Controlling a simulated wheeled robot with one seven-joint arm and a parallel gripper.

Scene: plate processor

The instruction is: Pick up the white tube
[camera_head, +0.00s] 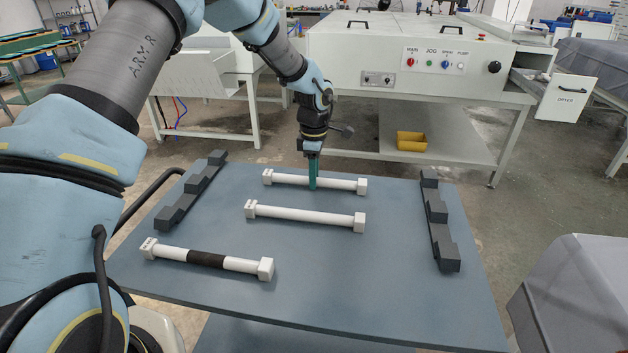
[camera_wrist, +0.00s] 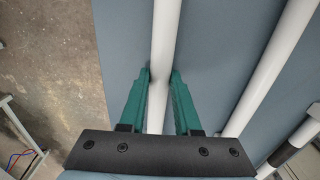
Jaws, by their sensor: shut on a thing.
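A white tube (camera_head: 338,183) with square white end blocks lies across the far part of the grey-blue table (camera_head: 400,270). My gripper (camera_head: 313,183) points down onto its middle. In the wrist view, its green fingers (camera_wrist: 161,76) are closed on both sides of the white tube (camera_wrist: 165,30). The tube appears to rest at table level; I see no clear gap beneath it. A second plain white tube (camera_head: 300,215) lies nearer, roughly parallel and apart from my gripper. A third white tube with a black middle band (camera_head: 207,259) lies at the near left.
A dark notched rack (camera_head: 190,192) stands at the table's left edge and another notched rack (camera_head: 438,225) at the right. The table's near right area is bare. Behind is a white machine (camera_head: 400,60) with a yellow bin (camera_head: 411,141) on its lower shelf.

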